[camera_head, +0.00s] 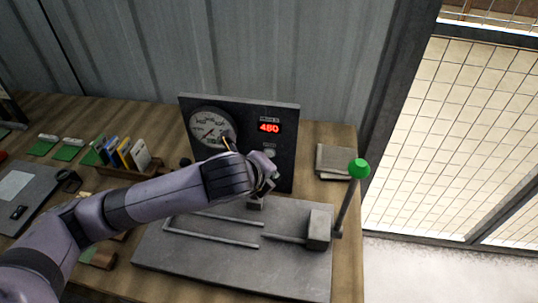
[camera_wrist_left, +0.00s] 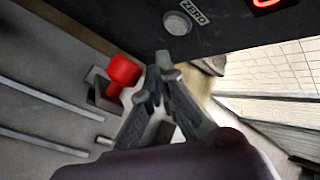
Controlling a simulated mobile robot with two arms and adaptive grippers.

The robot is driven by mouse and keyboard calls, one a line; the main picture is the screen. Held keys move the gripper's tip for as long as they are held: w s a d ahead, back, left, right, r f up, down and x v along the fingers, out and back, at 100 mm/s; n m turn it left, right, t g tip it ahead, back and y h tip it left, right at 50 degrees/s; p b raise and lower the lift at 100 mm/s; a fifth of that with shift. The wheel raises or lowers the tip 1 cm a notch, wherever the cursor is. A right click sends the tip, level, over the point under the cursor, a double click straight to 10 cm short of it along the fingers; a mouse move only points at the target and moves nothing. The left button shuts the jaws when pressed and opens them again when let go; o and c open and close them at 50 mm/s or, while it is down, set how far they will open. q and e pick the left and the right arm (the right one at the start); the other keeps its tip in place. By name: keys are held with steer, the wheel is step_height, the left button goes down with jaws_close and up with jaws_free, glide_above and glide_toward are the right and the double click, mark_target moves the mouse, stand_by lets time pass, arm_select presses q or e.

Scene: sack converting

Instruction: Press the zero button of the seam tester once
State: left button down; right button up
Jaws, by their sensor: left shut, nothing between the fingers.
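The seam tester's dark upright panel (camera_head: 238,124) carries a round dial (camera_head: 211,128) and a red display (camera_head: 269,127) that reads 480. The zero button (camera_head: 270,153) is a pale round disc below the display. In the left wrist view the button (camera_wrist_left: 178,23) is clear, beside a label reading ZERO (camera_wrist_left: 196,13). My left gripper (camera_head: 272,181) is shut and empty, in front of the panel and lower than the button. In the left wrist view its fingertips (camera_wrist_left: 160,66) are apart from the button. My right gripper is not in view.
The tester's grey base (camera_head: 218,264) has rails and a block (camera_head: 319,229). A green-knobbed lever (camera_head: 359,169) stands at its right. A red part (camera_wrist_left: 123,72) is close to my fingers. A rack of cards (camera_head: 126,158) is at left.

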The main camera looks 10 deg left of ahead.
mark_target(269, 154)
arm_select(q)
steer(key=shift+w+r, duration=0.1)
steer(key=shift+w, duration=0.55)
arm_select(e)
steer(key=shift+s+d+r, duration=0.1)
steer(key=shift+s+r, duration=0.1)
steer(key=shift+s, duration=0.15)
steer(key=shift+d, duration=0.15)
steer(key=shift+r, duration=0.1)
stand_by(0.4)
arm_select(q)
steer(key=shift+w+p, duration=0.4)
steer(key=shift+p, duration=0.15)
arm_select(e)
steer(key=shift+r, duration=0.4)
